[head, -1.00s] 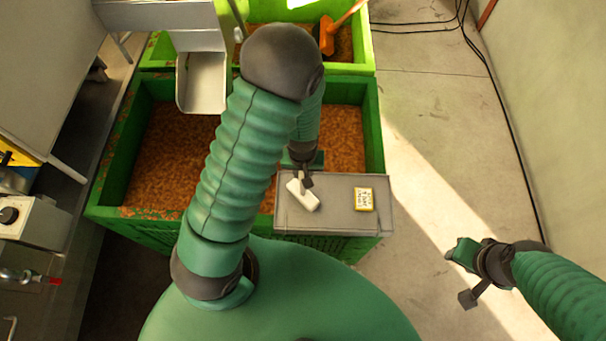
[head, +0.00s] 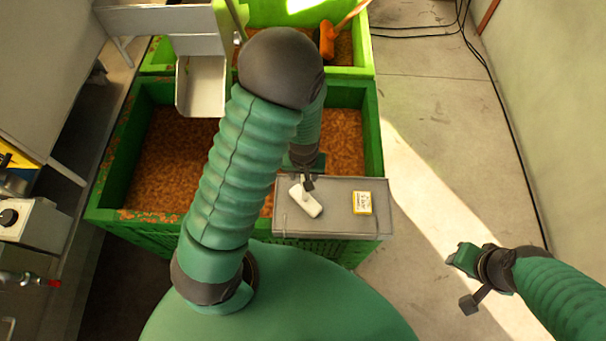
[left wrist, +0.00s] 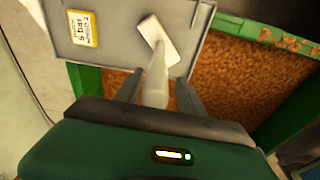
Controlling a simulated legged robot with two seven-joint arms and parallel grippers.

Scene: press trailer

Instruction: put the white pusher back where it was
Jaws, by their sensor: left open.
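My left gripper (head: 306,183) is over the tray, at the pusher's handle. In the left wrist view its two dark fingers (left wrist: 157,92) stand apart on either side of the handle, open and not closed on it.
The green crate (head: 374,130) holds brown granular material. A metal chute (head: 200,88) hangs over its back left.

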